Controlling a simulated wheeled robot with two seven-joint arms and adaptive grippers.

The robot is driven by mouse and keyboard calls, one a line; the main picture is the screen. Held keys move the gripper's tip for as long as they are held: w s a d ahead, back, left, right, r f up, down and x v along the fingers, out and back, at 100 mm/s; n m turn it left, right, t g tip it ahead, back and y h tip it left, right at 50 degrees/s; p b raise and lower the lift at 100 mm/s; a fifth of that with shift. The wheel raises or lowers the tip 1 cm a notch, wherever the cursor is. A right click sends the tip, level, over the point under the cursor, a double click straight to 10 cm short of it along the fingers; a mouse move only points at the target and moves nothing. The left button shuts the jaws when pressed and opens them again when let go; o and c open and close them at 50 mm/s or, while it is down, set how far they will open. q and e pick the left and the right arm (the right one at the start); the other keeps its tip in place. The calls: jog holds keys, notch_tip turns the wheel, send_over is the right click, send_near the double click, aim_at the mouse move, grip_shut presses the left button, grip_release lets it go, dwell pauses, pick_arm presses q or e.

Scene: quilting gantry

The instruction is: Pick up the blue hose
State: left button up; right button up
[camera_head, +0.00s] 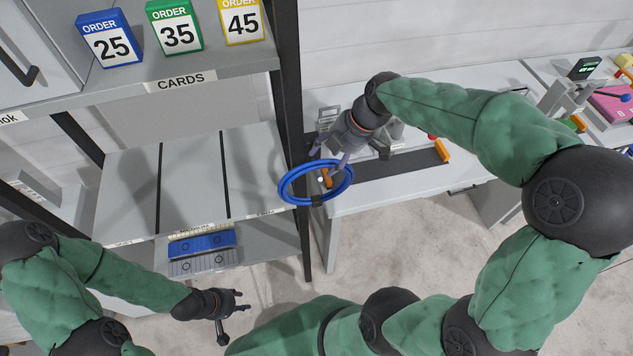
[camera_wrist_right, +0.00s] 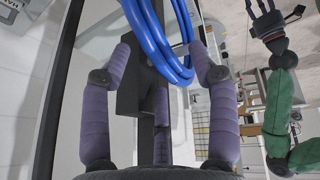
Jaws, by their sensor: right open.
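The blue hose (camera_head: 297,199) is a coiled ring beside the dark upright post, at the right end of the grey shelf. A small dark piece crosses its near side. My right gripper (camera_head: 328,163) is over the ring, with its fingers partly overlapping it. In the right wrist view the hose (camera_wrist_right: 150,40) passes between the spread purple fingers (camera_wrist_right: 160,50), which are open and not closed on it. A dark bracket stands between them too. My left gripper (camera_head: 232,308) is open and empty, low in front of the shelf; it also shows in the wrist view (camera_wrist_right: 268,18).
The dark post (camera_head: 291,100) stands close to the hose. Order cards (camera_head: 176,27) stand on the upper shelf. Blue and grey boxes (camera_head: 202,243) sit on the lower shelf. A worktable with a dark strip (camera_head: 400,164) and an orange item (camera_head: 441,150) lies to the right.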

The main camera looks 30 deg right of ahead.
jog(key=shift+x, duration=0.8)
grip_shut()
jog(key=shift+r, duration=0.1)
